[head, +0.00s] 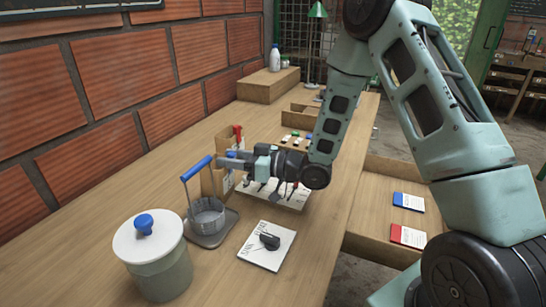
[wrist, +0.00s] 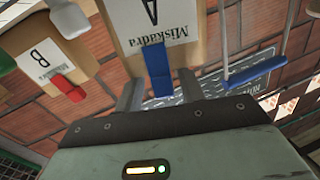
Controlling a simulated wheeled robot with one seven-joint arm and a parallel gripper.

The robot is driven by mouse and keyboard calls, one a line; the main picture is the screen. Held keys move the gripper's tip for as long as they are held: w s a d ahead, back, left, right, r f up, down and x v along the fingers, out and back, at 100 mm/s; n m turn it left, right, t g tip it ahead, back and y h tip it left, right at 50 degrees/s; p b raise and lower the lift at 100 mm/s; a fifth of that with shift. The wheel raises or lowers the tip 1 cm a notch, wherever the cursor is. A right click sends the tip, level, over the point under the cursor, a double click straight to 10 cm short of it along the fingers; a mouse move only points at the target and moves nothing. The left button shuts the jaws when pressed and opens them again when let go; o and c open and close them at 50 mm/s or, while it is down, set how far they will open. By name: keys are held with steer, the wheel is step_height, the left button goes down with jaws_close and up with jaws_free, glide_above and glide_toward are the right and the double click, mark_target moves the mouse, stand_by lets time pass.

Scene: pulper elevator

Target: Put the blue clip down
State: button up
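The blue clip (wrist: 158,70) sits at the edge of a brown bag with a white label marked A (wrist: 152,20). It appears to be on that bag. My gripper (wrist: 162,78) has its two fingers on either side of the clip, with a gap showing at the right side, so it looks open around it. In the head view my gripper (head: 234,160) is level, pointing left at the bags (head: 209,182) above the table. The clip itself is hard to make out there.
A second bag marked B (wrist: 42,62) carries a red clip (wrist: 68,88). A mesh basket with a blue handle (head: 207,217) stands close by in front. Brick wall (head: 105,75) runs left.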

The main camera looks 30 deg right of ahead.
steer(key=r+b+v, duration=0.1)
steer(key=b+v, duration=0.1)
steer(key=v, duration=1.5)
steer(key=w+a+f+g+h, duration=0.1)
steer(key=a, duration=0.1)
steer(key=w+a+g+h, duration=0.1)
steer(key=w+a+h, duration=0.1)
steer(key=w+a+f+n+h, duration=0.1)
steer(key=a+h, duration=0.1)
steer(key=shift+w+a+f+g, duration=0.15)
steer(key=shift+a+f+g, duration=0.2)
steer(key=shift+a+g, duration=0.05)
steer(key=a+h, duration=0.1)
steer(key=s+a+g+h, duration=0.1)
steer(key=a+h, duration=0.1)
steer(key=shift+s+a+f, duration=0.15)
steer(key=shift+s+a, duration=0.1)
steer(key=shift+a, duration=0.1)
steer(key=s+a+r+g+h, duration=0.1)
steer(key=s+a+g, duration=0.1)
steer(key=s, duration=0.6)
steer(key=s+a+r+g+h, duration=0.1)
steer(key=s+a+g+h, duration=0.1)
steer(key=s, duration=0.6)
steer(key=s+a+r+m+g+h, duration=0.1)
steer(key=s+a+g, duration=0.3)
steer(key=s, duration=0.4)
steer(key=shift+a+h, duration=0.3)
steer(key=shift+s+r, duration=0.1)
steer(key=shift+r, duration=0.05)
